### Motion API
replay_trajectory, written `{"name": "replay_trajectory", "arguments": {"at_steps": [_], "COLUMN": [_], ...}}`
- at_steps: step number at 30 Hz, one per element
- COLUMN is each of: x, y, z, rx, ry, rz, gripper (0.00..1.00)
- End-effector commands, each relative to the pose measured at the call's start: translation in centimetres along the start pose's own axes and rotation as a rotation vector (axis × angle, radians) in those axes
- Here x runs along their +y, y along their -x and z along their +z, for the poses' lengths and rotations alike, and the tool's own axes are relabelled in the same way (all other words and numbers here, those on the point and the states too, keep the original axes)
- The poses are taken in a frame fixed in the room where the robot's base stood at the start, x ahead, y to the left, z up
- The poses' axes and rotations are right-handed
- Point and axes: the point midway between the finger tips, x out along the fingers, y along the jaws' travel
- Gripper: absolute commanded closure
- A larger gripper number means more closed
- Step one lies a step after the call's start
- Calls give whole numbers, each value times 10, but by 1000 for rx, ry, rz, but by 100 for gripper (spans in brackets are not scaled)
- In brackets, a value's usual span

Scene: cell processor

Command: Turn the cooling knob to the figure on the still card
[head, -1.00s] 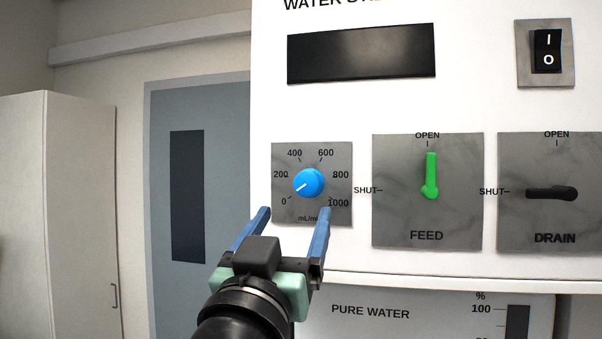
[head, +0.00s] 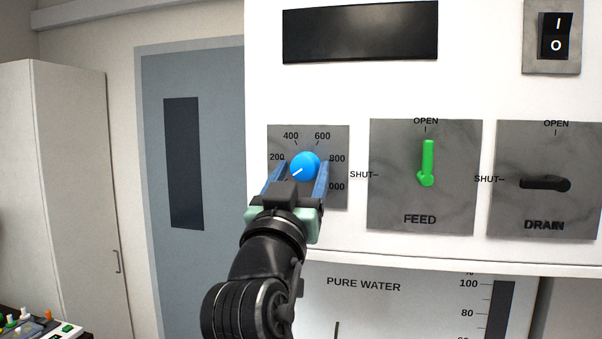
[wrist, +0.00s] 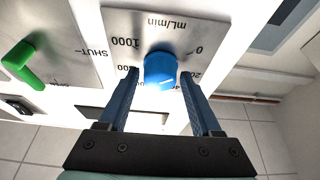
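A round blue knob (head: 304,166) with a white pointer line is on a grey marbled dial plate (head: 340,145). The plate is marked from 0 to 1000 mL/min. In the wrist view the knob (wrist: 160,70) is between the fingertips, with a small gap showing at each side. No still card and no label reading cooling is in view.
Right of the dial are the green FEED lever (head: 427,163), pointing to OPEN, and the black DRAIN lever (head: 545,184), pointing to SHUT. A black rocker switch (head: 556,36) and dark display (head: 360,32) are above. A PURE WATER gauge (head: 365,285) is below.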

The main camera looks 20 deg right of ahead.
Motion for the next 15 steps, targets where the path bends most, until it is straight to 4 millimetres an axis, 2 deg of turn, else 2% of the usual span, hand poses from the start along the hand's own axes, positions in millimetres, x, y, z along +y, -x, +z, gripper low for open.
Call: {"name": "replay_trajectory", "arguments": {"at_steps": [1, 10, 15], "x": [0, 0, 0], "y": [0, 0, 0], "z": [0, 0, 1], "rx": [0, 0, 0], "ry": [0, 0, -5], "rz": [0, 0, 2], "gripper": [45, 100, 100]}}
